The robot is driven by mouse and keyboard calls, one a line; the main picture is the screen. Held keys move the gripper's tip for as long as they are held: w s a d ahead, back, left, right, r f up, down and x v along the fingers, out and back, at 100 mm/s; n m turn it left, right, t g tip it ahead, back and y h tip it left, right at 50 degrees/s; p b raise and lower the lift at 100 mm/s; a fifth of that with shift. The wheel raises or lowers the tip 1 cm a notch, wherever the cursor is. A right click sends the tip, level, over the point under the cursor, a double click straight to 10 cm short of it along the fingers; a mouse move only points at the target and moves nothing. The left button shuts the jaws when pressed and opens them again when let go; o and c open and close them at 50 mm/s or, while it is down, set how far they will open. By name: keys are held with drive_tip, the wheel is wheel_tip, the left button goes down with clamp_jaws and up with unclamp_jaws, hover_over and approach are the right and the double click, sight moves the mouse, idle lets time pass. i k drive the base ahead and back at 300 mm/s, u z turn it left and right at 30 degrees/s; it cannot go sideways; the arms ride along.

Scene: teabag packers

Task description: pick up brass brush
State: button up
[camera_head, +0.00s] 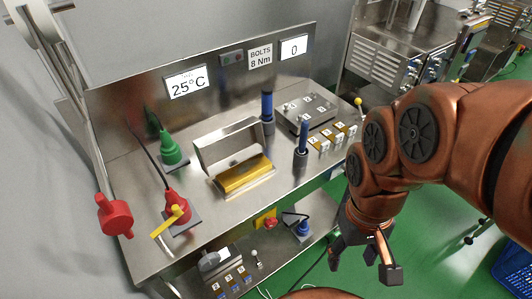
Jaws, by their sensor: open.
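I cannot make out a brass brush for certain. A gold-yellow block (246,176) lies in an open metal box (222,150) with a raised lid, in the middle of the steel bench; it is too small to tell whether it has bristles. My gripper (362,268) is open and empty. It hangs in front of the bench's right part, over the green floor, well to the right of the box and apart from everything on the bench.
The steel bench (130,188) carries a green tool (170,150), a red tool (178,207), blue-handled tools (267,108) and a plate with several numbered blocks (308,113). A lower shelf holds more items, including a blue knob (304,228).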

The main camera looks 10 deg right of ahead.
sight(305, 125)
drive_tip(key=u, duration=2.3)
drive_tip(key=k, duration=1.5)
drive_tip(key=u, duration=0.4)
